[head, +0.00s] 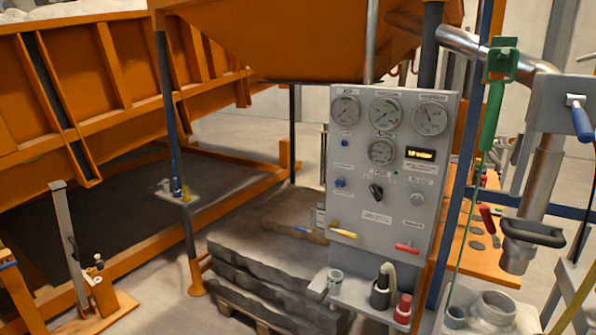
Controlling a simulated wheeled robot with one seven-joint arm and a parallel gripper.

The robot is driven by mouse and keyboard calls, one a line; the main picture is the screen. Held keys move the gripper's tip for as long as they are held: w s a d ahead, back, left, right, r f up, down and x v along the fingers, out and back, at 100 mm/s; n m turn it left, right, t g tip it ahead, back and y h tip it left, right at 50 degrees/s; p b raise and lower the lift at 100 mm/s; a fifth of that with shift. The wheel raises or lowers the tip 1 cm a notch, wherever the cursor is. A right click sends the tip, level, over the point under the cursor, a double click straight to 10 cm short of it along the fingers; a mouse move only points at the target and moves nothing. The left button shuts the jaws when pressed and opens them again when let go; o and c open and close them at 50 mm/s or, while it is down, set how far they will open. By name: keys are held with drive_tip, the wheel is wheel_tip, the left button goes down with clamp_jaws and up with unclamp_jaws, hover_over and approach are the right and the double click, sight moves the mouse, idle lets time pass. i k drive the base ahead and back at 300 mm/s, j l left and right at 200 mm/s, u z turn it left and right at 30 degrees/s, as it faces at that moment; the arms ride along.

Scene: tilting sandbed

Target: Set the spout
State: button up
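A bare metal pipe (541,175) comes from behind the grey panel at the upper right, bends and runs down to an open-looking end, the likely spout (517,257). A lever with a green grip (492,117) hangs beside the pipe's bend. A blue-handled lever (582,122) sits on a grey box (556,103). My gripper is not in view.
A grey gauge panel (376,218) with knobs and coloured levers stands in the middle, with a shelf of bottles below. An orange tilting bed (115,90) fills the left. Stacked grey slabs (265,270) lie on a pallet. Bare floor (165,311) shows at lower left.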

sight(523, 233)
drive_tip(key=z, duration=1.1)
